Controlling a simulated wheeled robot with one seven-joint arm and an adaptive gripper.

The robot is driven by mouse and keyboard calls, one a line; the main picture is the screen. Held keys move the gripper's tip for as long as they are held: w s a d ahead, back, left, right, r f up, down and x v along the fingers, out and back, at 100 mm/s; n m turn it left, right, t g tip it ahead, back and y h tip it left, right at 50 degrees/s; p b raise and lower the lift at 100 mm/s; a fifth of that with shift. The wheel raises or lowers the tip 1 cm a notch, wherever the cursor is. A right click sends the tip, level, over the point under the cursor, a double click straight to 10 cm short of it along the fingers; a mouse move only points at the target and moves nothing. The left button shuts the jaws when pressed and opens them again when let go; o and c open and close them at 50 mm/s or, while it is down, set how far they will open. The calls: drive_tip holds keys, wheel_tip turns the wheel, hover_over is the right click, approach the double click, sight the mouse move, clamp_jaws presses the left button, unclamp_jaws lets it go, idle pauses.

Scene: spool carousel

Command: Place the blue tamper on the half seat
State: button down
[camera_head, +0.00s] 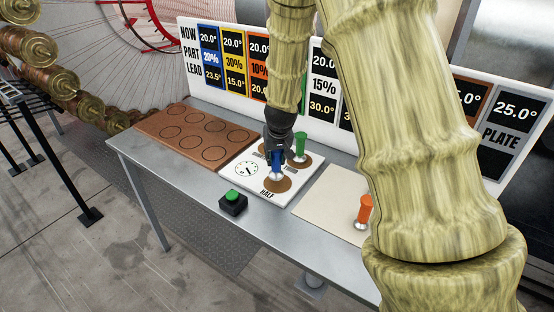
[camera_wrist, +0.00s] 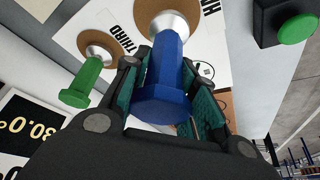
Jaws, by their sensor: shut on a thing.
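The blue tamper (camera_head: 277,162) is upright in my gripper (camera_head: 277,150), its metal foot over the brown round half seat (camera_head: 285,185) at the front of the white board. In the wrist view the blue tamper (camera_wrist: 164,85) sits between the two fingers of my gripper (camera_wrist: 165,95), which is shut on its handle. The metal foot lies within the outline of the half seat (camera_wrist: 144,12) there. I cannot tell if the foot touches the seat.
A green tamper (camera_head: 300,143) stands on the seat behind, close to my gripper. A green button box (camera_head: 232,203) is at the front left. An orange tamper (camera_head: 364,210) stands on a beige mat (camera_head: 325,205). A brown tray (camera_head: 190,135) with ringed places lies left.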

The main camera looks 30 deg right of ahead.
sight(277, 162)
drive_tip(key=shift+w+d+f+p, duration=0.1)
drive_tip(key=shift+w+d+p, duration=0.15)
drive_tip(key=shift+d, duration=0.2)
wheel_tip(277, 162, down, 4)
drive_tip(key=shift+r+p, duration=0.25)
drive_tip(key=shift+p, duration=0.4)
drive_tip(key=shift+r, duration=0.1)
drive_tip(key=c, duration=1.1)
unclamp_jaws()
drive_tip(key=shift+f, duration=0.2)
drive_tip(key=shift+c, duration=0.2)
drive_tip(key=shift+r, duration=0.15)
drive_tip(key=b+v, duration=0.2)
drive_tip(key=v, duration=1)
